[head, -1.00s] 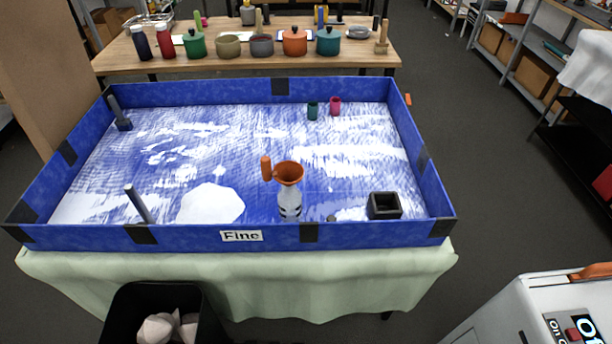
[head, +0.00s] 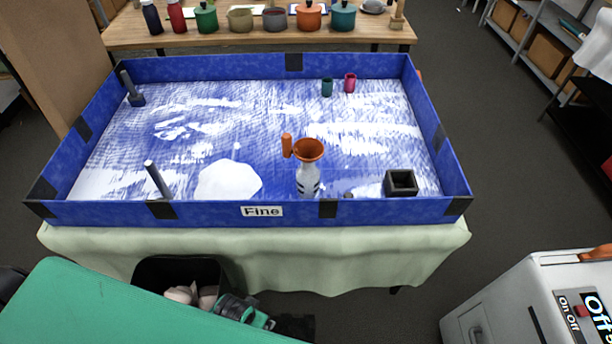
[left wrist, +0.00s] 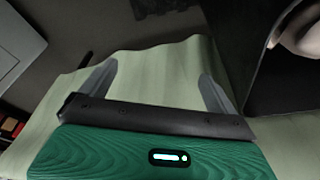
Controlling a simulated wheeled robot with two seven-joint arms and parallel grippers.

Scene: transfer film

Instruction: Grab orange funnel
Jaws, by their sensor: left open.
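The orange funnel (head: 309,149) sits in the mouth of a white bottle with dark bands (head: 308,181), near the front wall inside the blue-walled tray (head: 400,213). An orange cylinder (head: 287,146) shows beside the funnel's left rim, like a handle. My left arm comes in at the lower left of the head view, in front of the table and below the funnel. In the left wrist view my left gripper (left wrist: 158,82) is open, its two grey fingers apart with green cloth behind them and nothing between them. My right gripper is not in view.
A black bin (head: 190,272) with pale crumpled items stands by my left arm. A black square holder (head: 400,183) is right of the bottle, a grey post (head: 157,180) left. Green (head: 327,87) and pink (head: 350,82) cups stand at the back.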

